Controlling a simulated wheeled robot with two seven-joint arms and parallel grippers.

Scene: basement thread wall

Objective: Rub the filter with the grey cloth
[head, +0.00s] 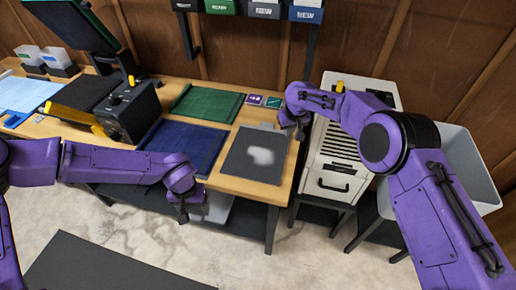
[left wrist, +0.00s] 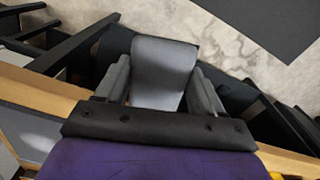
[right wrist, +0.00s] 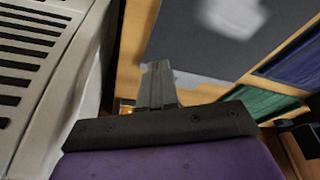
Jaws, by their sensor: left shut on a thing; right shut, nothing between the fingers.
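The filter (head: 240,169) looks like a flat dark grey square with a pale patch on it. It lies at the right end of the wooden table and also shows in the right wrist view (right wrist: 180,45). My left gripper (head: 183,216) is in front of the table's front edge, left of the filter. In the left wrist view it is shut on the grey cloth (left wrist: 163,72), which spans between the fingers. My right gripper (head: 300,132) is shut and empty by the table's right edge, beside the filter and apart from it in the right wrist view (right wrist: 158,85).
A white slotted cabinet (head: 335,165) and a grey bin (head: 465,165) stand right of the table (head: 255,190). A blue mat (head: 185,143), a green mat (head: 207,104) and a black box (head: 130,110) are left of the filter. Labelled bins (head: 262,9) hang at the back.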

